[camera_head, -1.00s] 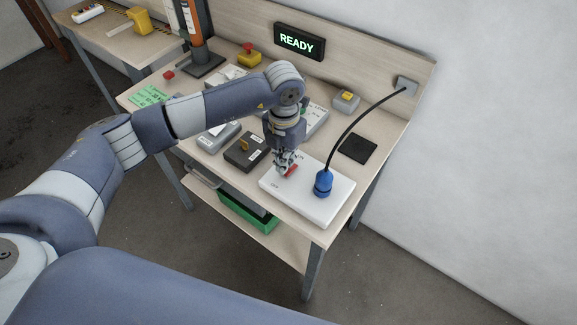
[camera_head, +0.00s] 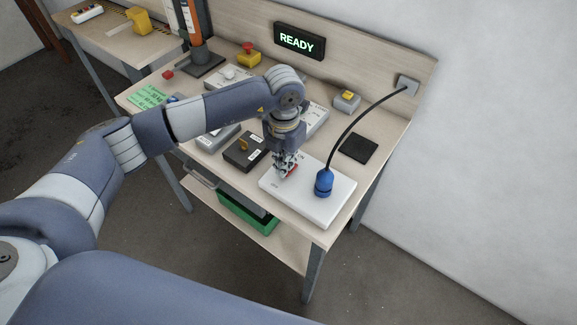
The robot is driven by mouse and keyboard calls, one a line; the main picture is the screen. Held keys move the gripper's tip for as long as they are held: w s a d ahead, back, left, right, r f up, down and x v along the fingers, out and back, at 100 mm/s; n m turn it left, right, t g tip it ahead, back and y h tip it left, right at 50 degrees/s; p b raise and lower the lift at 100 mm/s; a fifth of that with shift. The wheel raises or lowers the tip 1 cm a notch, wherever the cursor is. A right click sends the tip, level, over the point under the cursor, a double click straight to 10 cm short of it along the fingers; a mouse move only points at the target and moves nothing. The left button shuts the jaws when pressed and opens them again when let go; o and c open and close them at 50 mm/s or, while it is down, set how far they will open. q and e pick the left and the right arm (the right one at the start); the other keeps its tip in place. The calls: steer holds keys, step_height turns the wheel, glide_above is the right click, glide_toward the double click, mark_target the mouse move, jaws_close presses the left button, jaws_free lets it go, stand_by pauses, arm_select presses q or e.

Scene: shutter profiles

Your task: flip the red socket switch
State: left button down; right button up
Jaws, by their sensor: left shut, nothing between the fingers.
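The red socket switch (camera_head: 292,170) sits on a white socket box (camera_head: 318,207) at the front of the workbench, partly hidden behind my left gripper. A blue plug (camera_head: 324,182) stands upright in the box to the right of the switch, with a black cable running up to a wall outlet (camera_head: 407,85). My left gripper (camera_head: 283,173) points down right at the switch, its fingers shut with nothing between them. I cannot tell whether the fingertips touch the switch. My right gripper is not in view.
A lit READY sign (camera_head: 299,41) is on the back panel. A green crate (camera_head: 247,213) is on the lower shelf.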

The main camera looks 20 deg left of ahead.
arm_select(q)
steer(key=shift+s+f, duration=0.1)
steer(key=shift+f, duration=0.2)
steer(key=shift+r+p, duration=0.3)
steer(key=shift+r, duration=0.5)
steer(key=shift+r+p, duration=1.35)
steer(key=shift+r, duration=1.4)
steer(key=shift+f, duration=0.15)
